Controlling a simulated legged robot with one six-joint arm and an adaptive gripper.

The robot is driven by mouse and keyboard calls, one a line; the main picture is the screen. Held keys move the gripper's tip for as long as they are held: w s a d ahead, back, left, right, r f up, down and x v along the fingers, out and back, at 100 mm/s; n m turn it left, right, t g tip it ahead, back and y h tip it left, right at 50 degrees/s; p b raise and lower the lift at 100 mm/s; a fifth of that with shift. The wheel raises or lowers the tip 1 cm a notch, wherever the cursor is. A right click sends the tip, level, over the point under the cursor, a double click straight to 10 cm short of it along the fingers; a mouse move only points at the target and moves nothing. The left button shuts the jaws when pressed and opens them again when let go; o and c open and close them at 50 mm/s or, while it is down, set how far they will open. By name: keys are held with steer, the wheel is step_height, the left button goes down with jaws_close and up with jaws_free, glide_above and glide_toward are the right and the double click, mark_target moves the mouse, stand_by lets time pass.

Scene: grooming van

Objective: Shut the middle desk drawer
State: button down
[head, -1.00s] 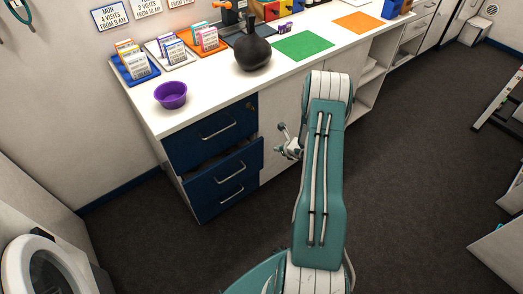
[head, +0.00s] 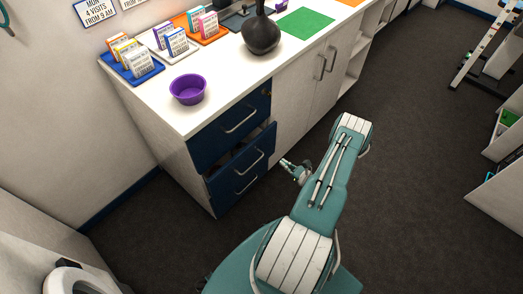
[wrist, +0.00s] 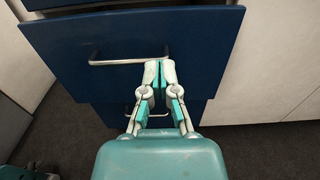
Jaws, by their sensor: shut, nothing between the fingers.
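The middle desk drawer (head: 240,164) is blue and stands partly out from the desk, with a dark gap above its front. In the wrist view its front (wrist: 208,50) fills the upper middle, with a pale bar handle (wrist: 112,62). My gripper (head: 285,163) is in front of the drawer, at the right in the head view. In the wrist view my gripper (wrist: 160,66) is shut and empty, its tips overlapping the right end of the handle. I cannot tell whether they touch it.
The top drawer (head: 210,145) looks shut. Below is the bottom drawer with its handle (head: 246,186). A purple bowl (head: 188,90) and a dark round vase (head: 262,38) stand on the white desktop (head: 225,75). The dark floor (head: 400,200) at right is largely clear.

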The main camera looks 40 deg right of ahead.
mark_target(256, 142)
steer(key=w, duration=0.8)
steer(key=w+a, duration=0.1)
steer(key=w, duration=0.3)
steer(key=shift+w, duration=0.35)
steer(key=shift+w+d, duration=0.25)
steer(key=shift+w, duration=0.05)
steer(key=shift+w+a, duration=0.15)
steer(key=shift+a, duration=0.2)
steer(key=w, duration=0.4)
steer(key=shift+w, duration=0.3)
steer(key=shift+r, duration=0.1)
steer(key=shift+w, duration=0.1)
